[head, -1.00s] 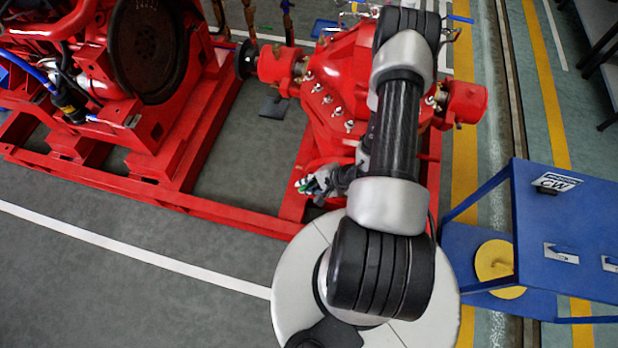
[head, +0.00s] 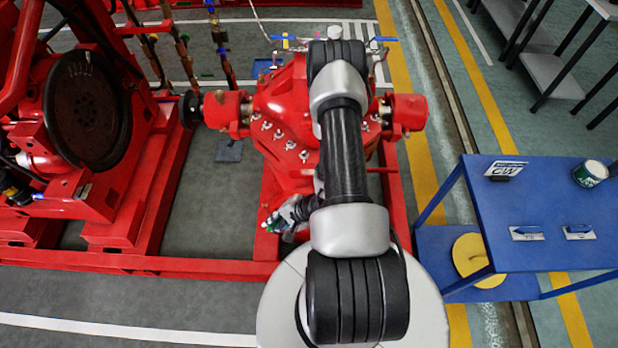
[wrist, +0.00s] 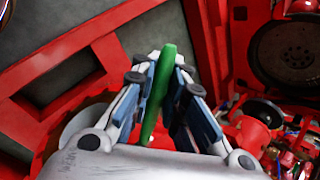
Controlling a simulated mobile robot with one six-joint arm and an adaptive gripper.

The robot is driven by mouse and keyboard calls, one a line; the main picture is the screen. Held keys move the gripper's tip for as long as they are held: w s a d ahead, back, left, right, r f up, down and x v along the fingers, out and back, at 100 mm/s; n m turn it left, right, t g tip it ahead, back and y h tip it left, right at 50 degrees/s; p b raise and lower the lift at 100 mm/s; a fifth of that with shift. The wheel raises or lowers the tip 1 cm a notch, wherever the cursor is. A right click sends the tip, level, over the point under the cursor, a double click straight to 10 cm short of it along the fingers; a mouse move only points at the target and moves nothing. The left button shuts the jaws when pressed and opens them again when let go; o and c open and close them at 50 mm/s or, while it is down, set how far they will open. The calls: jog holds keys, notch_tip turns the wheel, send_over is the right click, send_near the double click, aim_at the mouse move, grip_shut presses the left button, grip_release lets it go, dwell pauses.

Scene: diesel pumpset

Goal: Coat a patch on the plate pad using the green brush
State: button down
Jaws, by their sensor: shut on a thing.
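My gripper (wrist: 163,80) is shut on the green brush (wrist: 160,90) in the wrist view. The green shaft stands between the blue-and-white fingers, and the bristles cannot be made out. In the head view my gripper (head: 272,222) is low at the near side of the red pump, beside the red base rail, partly hidden by my arm. I cannot tell which surface is the plate pad in these frames.
The red pump (head: 290,100) sits on a red frame (head: 160,265), with an engine flywheel (head: 86,105) at left. At right, a blue cart (head: 540,215) holds a can (head: 590,173), two flat-bladed tools and a sign. A yellow disc (head: 478,258) lies on its lower shelf. Open floor lies at the front left.

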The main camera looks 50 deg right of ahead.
jog(key=shift+w, duration=0.1)
jog(key=w+d, duration=0.5)
jog(key=shift+d, duration=0.3)
dwell(0.4)
jog(key=shift+w+d+f, duration=0.15)
jog(key=shift+w+d, duration=0.25)
jog(key=shift+d, duration=0.1)
dwell(0.6)
jog(key=shift+s, duration=0.1)
dwell(1.3)
jog(key=shift+s+a, duration=0.95)
jog(key=shift+a, duration=0.2)
jog(key=shift+s+a, duration=0.9)
jog(key=shift+a, duration=0.25)
